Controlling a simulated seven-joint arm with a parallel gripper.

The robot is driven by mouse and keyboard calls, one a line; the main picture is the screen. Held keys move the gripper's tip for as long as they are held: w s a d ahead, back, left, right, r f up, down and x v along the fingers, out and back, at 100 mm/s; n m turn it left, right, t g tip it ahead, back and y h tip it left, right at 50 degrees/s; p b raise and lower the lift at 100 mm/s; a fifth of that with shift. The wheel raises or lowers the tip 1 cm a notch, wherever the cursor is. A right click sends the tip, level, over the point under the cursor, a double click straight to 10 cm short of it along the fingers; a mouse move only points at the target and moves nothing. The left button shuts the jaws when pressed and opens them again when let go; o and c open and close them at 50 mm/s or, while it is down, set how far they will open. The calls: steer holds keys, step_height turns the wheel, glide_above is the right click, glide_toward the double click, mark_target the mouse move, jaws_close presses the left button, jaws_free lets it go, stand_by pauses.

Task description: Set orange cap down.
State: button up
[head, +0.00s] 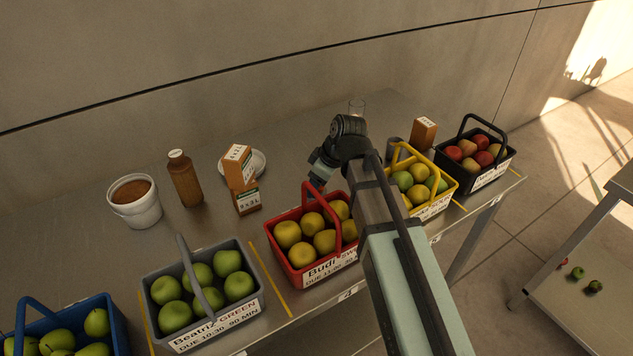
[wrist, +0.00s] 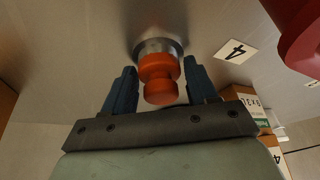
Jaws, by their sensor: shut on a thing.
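The orange cap (wrist: 160,80) is in the wrist view, between the two blue fingers of my gripper (wrist: 159,68). My gripper is shut on it at its wider far part. A round silvery metal piece (wrist: 158,48) shows just beyond the cap. I cannot tell whether the cap touches it or is joined to it. In the head view my gripper (head: 320,168) hangs over the table behind the red basket (head: 274,245). The fingertips and the cap are not clear there.
Cartons (head: 238,166), a brown bottle (head: 185,178) and a white tub (head: 134,204) stand left of my gripper. Grey (head: 245,270), yellow (head: 444,205) and black (head: 502,168) fruit baskets line the front edge.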

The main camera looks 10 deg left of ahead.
mark_target(306, 174)
steer(key=shift+w+a, duration=0.55)
steer(key=shift+w, duration=0.5)
steer(key=shift+w+a, duration=0.5)
steer(key=shift+w, duration=0.5)
steer(key=shift+w+a, duration=0.55)
steer(key=shift+w, duration=0.5)
steer(key=shift+f, duration=0.1)
steer(key=shift+c, duration=0.2)
steer(key=o, duration=1.2)
steer(key=v, duration=1.4)
